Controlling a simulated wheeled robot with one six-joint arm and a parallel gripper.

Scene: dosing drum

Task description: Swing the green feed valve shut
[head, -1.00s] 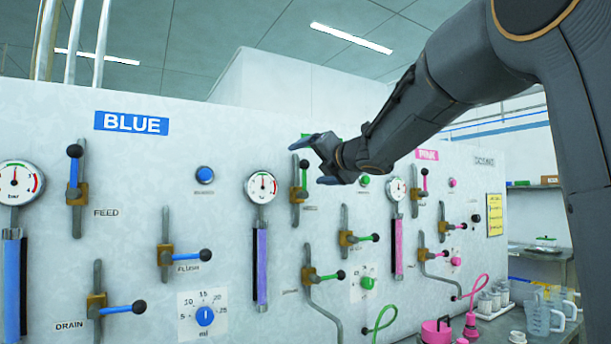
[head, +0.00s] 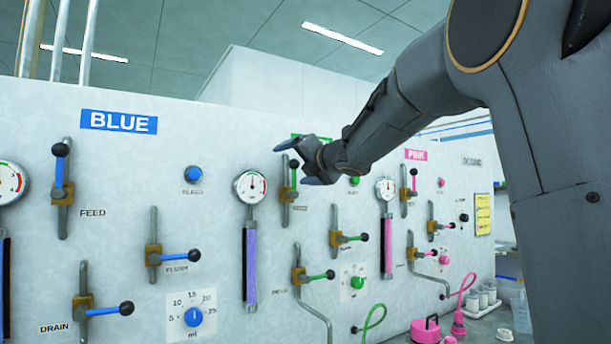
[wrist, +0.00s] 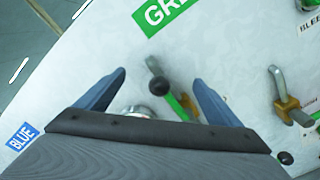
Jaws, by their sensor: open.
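The green feed valve stands on the panel under the partly hidden green sign, its green handle (head: 293,178) pointing up along the grey pipe, with a black ball at the top. In the wrist view the ball and green handle (wrist: 176,105) show between my two blue fingers. My gripper (head: 299,163) is open and empty, with its fingers on either side of the ball in the picture. I cannot tell how far they are from it.
Green flush (head: 350,238) and drain (head: 316,276) handles point right, below the feed valve. A gauge (head: 251,186) hangs just left of it. Blue valves fill the left of the panel and pink ones the right. A pink can (head: 425,330) stands at lower right.

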